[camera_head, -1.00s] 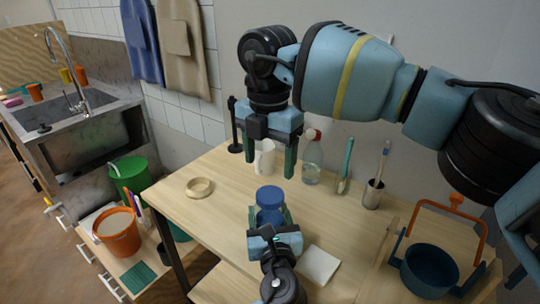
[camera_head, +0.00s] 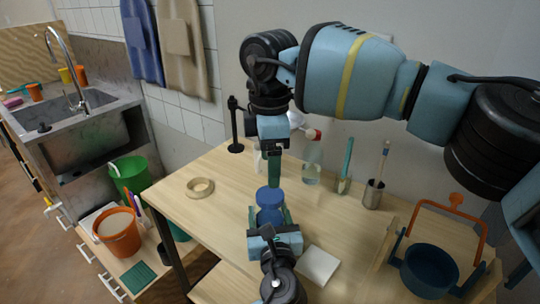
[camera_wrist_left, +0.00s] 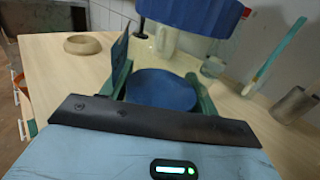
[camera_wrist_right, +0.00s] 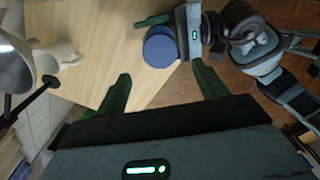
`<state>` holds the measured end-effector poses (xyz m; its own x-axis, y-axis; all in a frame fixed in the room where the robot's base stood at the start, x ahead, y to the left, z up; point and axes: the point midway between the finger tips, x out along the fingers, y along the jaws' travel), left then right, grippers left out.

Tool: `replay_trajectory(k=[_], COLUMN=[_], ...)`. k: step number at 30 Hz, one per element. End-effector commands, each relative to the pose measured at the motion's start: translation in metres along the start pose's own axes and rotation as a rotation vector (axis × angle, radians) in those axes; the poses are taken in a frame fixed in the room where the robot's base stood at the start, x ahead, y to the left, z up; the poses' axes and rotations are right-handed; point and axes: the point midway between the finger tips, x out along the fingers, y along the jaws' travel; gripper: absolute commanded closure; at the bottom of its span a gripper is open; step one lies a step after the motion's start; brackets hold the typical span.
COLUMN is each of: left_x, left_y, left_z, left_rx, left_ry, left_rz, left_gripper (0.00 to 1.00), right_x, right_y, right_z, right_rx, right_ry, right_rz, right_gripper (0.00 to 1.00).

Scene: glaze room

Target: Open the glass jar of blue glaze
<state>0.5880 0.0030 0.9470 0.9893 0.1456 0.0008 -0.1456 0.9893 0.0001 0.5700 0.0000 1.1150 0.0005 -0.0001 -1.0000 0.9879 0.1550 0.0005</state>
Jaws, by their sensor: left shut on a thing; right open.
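The glass jar of blue glaze (camera_head: 270,213) stands upright on the wooden table with its blue lid (camera_head: 269,195) on. In the left wrist view, the ridged lid (camera_wrist_left: 195,15) is at the top, with dark blue glaze (camera_wrist_left: 160,90) below. My left gripper (camera_head: 269,222) is shut on the jar's body from the front. My right gripper (camera_head: 274,182) points down above and behind the lid, open and empty; one finger hides the other in the head view. In the right wrist view, the lid (camera_wrist_right: 160,50) lies apart from the open fingers, toward the top.
A wooden ring (camera_head: 200,187) lies to the left. A red-capped bottle (camera_head: 312,170), a brush (camera_head: 347,160) and a metal cup (camera_head: 373,195) stand behind. A white tile (camera_head: 318,264) and a blue caddy (camera_head: 428,272) are to the right. A black stand (camera_head: 234,130) is at the back.

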Motion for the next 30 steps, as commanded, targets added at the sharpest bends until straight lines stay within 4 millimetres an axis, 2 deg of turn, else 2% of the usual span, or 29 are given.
replay_trajectory(k=[9,15,27,28,30], left_x=[0.000,0.000,0.000,0.000,0.000], left_y=[0.000,0.000,0.000,0.000,0.000], left_z=[-0.001,-0.001,-0.001,-0.001,-0.001], left_rx=[0.000,0.000,0.000,0.000,0.000], left_ry=[0.002,0.002,0.002,0.002,0.002], left_rz=[0.001,0.001,0.000,0.000,0.000], left_gripper=[1.00,1.00,1.00,1.00,1.00], right_x=[0.045,0.066,0.074,0.074,0.074], right_y=[0.000,0.000,0.000,0.000,0.000], right_z=[0.000,0.000,0.001,0.001,0.000], right_rx=[0.000,-0.001,-0.001,-0.001,-0.001], right_ry=[-0.001,0.000,0.000,0.000,0.000], right_rz=[-0.002,-0.001,0.000,-0.001,-0.001], right_gripper=[0.29,0.29,0.29,0.30,0.39])
